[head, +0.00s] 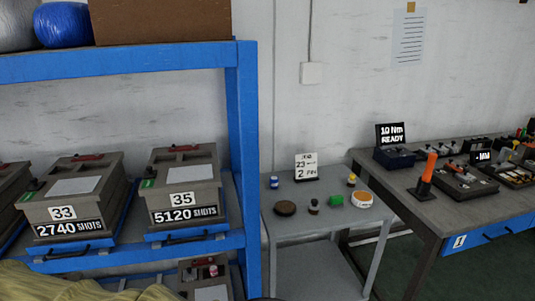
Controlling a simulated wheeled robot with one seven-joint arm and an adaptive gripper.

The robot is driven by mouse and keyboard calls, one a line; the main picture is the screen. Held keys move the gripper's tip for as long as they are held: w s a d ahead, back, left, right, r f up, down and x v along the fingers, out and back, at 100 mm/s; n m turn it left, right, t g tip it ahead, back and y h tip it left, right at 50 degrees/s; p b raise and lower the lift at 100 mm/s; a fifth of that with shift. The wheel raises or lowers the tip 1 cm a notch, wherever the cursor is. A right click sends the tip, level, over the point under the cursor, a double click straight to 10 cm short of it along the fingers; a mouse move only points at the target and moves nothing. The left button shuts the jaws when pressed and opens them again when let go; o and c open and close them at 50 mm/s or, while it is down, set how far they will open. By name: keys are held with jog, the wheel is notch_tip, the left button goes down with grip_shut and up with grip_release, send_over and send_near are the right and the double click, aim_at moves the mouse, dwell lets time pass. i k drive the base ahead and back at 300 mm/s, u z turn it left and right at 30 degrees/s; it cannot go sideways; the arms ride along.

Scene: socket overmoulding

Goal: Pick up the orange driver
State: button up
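An orange driver (426,172) stands upright, slightly tilted, near the left end of the grey workbench (410,205) on the right side of the head view. Its lower end meets a dark base on the bench. Its orange handle is fully visible. My gripper is not in view.
A blue rack (247,150) with heavy boxes fills the left. A dark unit reading "10 Nm READY" (391,140) sits behind the driver.

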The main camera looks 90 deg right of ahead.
aim_at(426, 176)
jog(key=z, duration=3.95)
jog(key=i, duration=0.5)
jog(key=z, duration=0.55)
jog(key=k, duration=1.3)
jog(key=u, duration=0.05)
jog(key=i, duration=0.6)
jog(key=u, duration=0.9)
jog(key=i, duration=0.85)
jog(key=z, duration=0.15)
